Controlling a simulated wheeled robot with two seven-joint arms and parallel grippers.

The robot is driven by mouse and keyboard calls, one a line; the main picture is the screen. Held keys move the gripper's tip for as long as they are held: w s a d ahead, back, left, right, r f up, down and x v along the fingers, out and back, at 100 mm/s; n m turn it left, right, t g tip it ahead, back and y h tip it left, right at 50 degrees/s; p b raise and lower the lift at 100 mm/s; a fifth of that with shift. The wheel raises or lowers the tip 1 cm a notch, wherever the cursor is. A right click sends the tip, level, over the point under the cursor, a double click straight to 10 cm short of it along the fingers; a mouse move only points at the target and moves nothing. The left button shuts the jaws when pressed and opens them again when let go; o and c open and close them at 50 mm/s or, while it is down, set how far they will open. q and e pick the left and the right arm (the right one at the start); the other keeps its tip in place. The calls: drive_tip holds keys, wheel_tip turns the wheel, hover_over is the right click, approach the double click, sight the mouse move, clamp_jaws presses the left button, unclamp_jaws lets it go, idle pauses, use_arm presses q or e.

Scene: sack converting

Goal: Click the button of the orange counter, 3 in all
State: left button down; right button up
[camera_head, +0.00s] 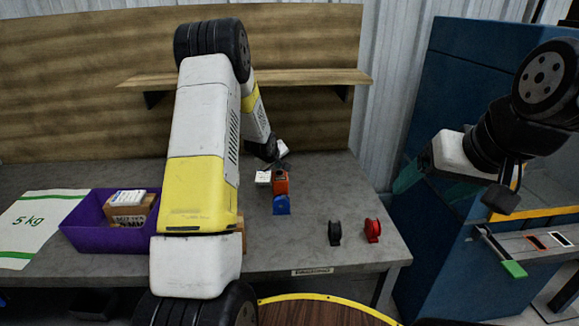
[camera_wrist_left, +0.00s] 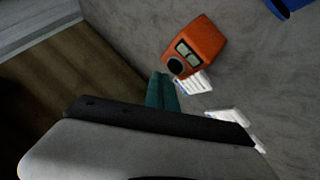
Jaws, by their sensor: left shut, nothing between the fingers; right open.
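The orange counter (camera_head: 281,186) stands on the grey table, behind a blue object. The left wrist view shows the counter (camera_wrist_left: 206,42) from above, with a small display (camera_wrist_left: 187,54) and a round black button (camera_wrist_left: 175,66). My left gripper (camera_head: 282,164) is shut and empty, just behind the counter's top in the head view. Its teal fingertips (camera_wrist_left: 162,88) show close beside the button in the wrist view; I cannot tell whether they touch the counter. My right gripper (camera_head: 507,192) is open, off to the right, away from the table.
A blue object (camera_head: 282,206) stands in front of the counter. Black (camera_head: 334,233) and red (camera_head: 373,230) objects stand to the right. White labelled items (camera_wrist_left: 195,82) lie near the counter. A purple bin (camera_head: 88,226) holding boxes and a 5 kg sack (camera_head: 35,226) are at left.

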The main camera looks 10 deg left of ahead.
sight(279, 173)
use_arm(q)
drive_tip(key=shift+f, duration=0.1)
drive_tip(key=shift+f, duration=0.3)
drive_tip(key=shift+f, duration=0.55)
idle(0.8)
drive_tip(key=shift+r, duration=0.95)
drive_tip(key=shift+r, duration=2.45)
drive_tip(key=shift+d, duration=0.1)
idle(0.5)
